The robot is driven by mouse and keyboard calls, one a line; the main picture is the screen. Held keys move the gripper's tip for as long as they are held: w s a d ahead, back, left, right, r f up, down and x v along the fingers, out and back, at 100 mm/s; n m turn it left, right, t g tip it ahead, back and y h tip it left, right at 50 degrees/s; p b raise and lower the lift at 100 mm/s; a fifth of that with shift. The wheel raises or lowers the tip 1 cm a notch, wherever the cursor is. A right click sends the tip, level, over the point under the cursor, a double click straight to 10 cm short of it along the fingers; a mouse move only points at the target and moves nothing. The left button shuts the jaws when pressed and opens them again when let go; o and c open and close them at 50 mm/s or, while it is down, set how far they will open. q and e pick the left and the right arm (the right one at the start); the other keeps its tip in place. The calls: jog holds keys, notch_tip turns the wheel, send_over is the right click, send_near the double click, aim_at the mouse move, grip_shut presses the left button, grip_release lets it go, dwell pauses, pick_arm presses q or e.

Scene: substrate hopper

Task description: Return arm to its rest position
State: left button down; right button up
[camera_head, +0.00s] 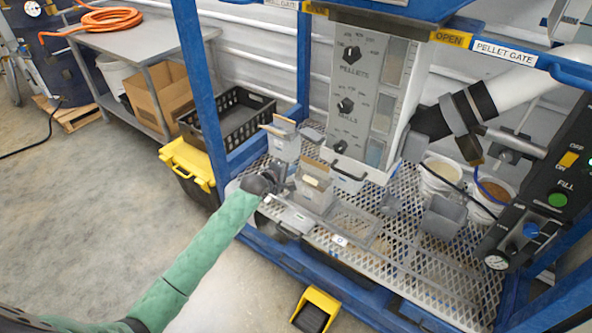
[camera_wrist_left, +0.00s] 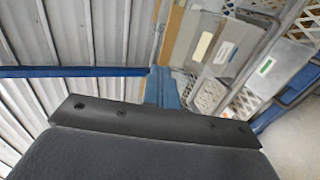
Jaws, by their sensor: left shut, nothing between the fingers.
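My left arm, in a green sleeve (camera_head: 205,250), reaches in from the lower left in the head view. My left gripper (camera_head: 282,181) is at the left front of the hopper's mesh shelf (camera_head: 420,262), close beside a small grey bin holding brown material (camera_head: 315,188). It is shut, with nothing seen in it. I cannot tell whether it touches the bin. My right gripper is out of view.
A blue frame post (camera_head: 200,75) stands left of the shelf. The control panel (camera_head: 365,90) hangs above it. More bins (camera_head: 284,142) and white buckets (camera_head: 443,175) stand on the shelf. A yellow-lidded box (camera_head: 188,160) and a yellow pedal (camera_head: 316,308) are nearby. Open floor lies left.

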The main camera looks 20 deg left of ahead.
pick_arm(q)
jog(key=s+f+m+g+y, duration=0.5)
jog(key=s+f+m+g, duration=0.2)
jog(key=s+f+m, duration=1.2)
jog(key=s+d+f+n+g, duration=0.1)
jog(key=s+d+f, duration=0.1)
jog(key=s+f, duration=0.4)
jog(key=s+d+f+n+g, duration=0.1)
jog(key=s+f, duration=0.6)
jog(key=s, duration=0.9)
jog(key=s+d+f+n+g+h, duration=0.1)
jog(key=s+d+f+g, duration=0.1)
jog(key=s+f, duration=0.4)
jog(key=s+d, duration=0.1)
jog(key=s, duration=0.4)
jog(key=shift+s+f+g, duration=0.2)
jog(key=shift+g, duration=0.2)
jog(key=shift+d, duration=0.1)
